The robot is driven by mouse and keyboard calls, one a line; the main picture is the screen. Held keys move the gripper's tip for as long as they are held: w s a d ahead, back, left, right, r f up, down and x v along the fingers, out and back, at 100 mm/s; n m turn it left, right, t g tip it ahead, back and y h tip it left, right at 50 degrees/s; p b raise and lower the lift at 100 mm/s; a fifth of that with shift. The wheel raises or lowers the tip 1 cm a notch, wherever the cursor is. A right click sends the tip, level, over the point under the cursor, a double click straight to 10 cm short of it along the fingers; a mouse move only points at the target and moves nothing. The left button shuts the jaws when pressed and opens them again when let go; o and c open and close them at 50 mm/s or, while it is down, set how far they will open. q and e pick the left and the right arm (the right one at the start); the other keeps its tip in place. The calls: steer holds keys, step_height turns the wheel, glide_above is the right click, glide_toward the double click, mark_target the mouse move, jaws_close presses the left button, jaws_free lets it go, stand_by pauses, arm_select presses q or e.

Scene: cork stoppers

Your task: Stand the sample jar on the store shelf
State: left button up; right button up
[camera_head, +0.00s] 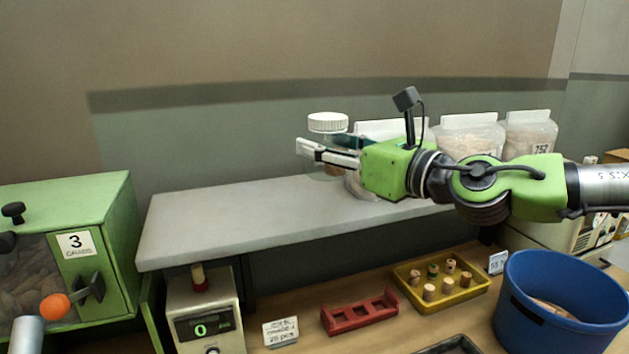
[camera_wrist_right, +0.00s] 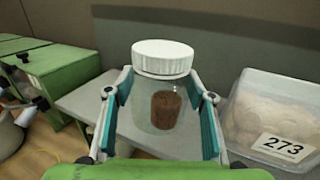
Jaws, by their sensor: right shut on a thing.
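The sample jar has a white ribbed lid and a clear body with a brown cork inside. In the head view its lid (camera_head: 328,122) shows above my right gripper (camera_head: 329,148), whose fingers hide most of the body. In the right wrist view the jar (camera_wrist_right: 143,108) is upright between the two teal pads of my right gripper (camera_wrist_right: 158,105), which is shut on it. The store shelf (camera_head: 235,218) is the long grey board. The jar is over its back part; I cannot tell whether its base touches the board. My left gripper is out of view.
Clear bags with white tops (camera_head: 470,135) stand at the shelf's right; one labelled 273 (camera_wrist_right: 282,147) is close beside the gripper. The shelf's left half is bare. Below are a counter device (camera_head: 205,310), red rack (camera_head: 358,312), yellow cork tray (camera_head: 440,285) and blue bucket (camera_head: 560,300). A green cabinet (camera_head: 80,210) is left.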

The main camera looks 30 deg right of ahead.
steer(key=w+d+f, duration=0.1)
steer(key=w+f, duration=0.1)
steer(key=w+d+f+p, duration=0.1)
steer(key=w+f, duration=0.1)
steer(key=w, duration=0.1)
steer(key=w+d+f+p, duration=0.1)
steer(key=w+f, duration=0.2)
steer(key=shift+f, duration=0.1)
steer(key=shift+w+f, duration=0.25)
steer(key=shift+f, duration=0.1)
step_height(320, 180, down, 2)
steer(key=shift+f+p, duration=0.1)
steer(key=shift+p, duration=0.45)
steer(key=shift+d+f, duration=0.15)
steer(key=shift+f, duration=0.2)
